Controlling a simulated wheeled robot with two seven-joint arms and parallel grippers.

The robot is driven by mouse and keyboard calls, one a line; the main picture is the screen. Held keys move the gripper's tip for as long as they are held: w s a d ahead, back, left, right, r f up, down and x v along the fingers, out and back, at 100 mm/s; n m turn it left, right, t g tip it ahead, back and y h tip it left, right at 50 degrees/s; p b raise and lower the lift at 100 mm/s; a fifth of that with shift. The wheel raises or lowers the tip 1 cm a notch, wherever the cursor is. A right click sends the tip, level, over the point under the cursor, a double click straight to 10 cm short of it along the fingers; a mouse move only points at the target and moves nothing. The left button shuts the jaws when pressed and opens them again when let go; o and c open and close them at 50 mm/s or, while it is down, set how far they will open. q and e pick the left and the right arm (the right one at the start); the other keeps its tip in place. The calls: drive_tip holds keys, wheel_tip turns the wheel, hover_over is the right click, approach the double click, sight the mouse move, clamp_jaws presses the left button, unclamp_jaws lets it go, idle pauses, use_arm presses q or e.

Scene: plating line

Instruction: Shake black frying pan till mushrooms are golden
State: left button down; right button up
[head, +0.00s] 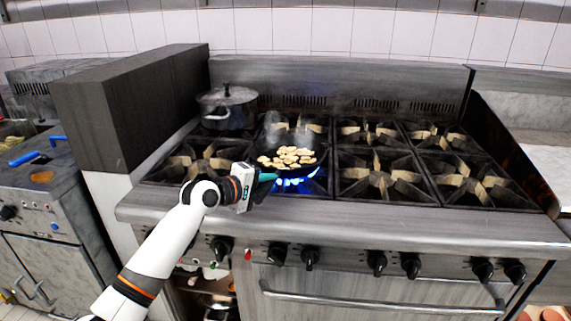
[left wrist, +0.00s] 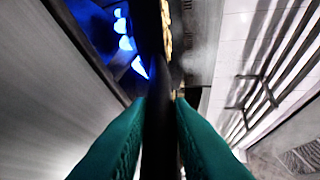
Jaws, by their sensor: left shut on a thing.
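The black frying pan (head: 296,169) is over a front burner of the stove, and blue flames (head: 300,182) show under its near edge. Pale tan mushroom slices (head: 286,157) with some browner edges lie spread in it, and light smoke or steam rises above. My left gripper (head: 268,178) is at the pan's near left side, shut on the handle. In the left wrist view the two green fingers (left wrist: 158,130) close on the dark handle (left wrist: 158,140), with mushrooms and flames beyond. From these views I cannot tell whether the pan touches the grate. My right gripper is not in view.
A lidded steel pot (head: 228,108) stands on the back left burner. The burners to the right (head: 378,178) are empty. A dark block-like partition (head: 135,105) rises left of the stove. Control knobs (head: 311,257) line the front, above an oven handle (head: 380,303).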

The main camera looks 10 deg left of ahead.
sight(262, 188)
use_arm(q)
drive_tip(key=s, duration=0.3)
drive_tip(key=shift+s+a+r, duration=0.2)
drive_tip(key=shift+a+r, duration=0.05)
drive_tip(key=shift+r, duration=0.05)
drive_tip(key=w, duration=0.3)
drive_tip(key=shift+w+d+r, duration=0.1)
drive_tip(key=shift+w+d, duration=0.05)
drive_tip(key=shift+w, duration=0.15)
drive_tip(key=shift+w+d+f, duration=0.15)
drive_tip(key=shift+w+f, duration=0.1)
drive_tip(key=shift+s+r, duration=0.15)
drive_tip(key=shift+s, duration=0.1)
drive_tip(key=shift+w, duration=0.1)
idle(3.9)
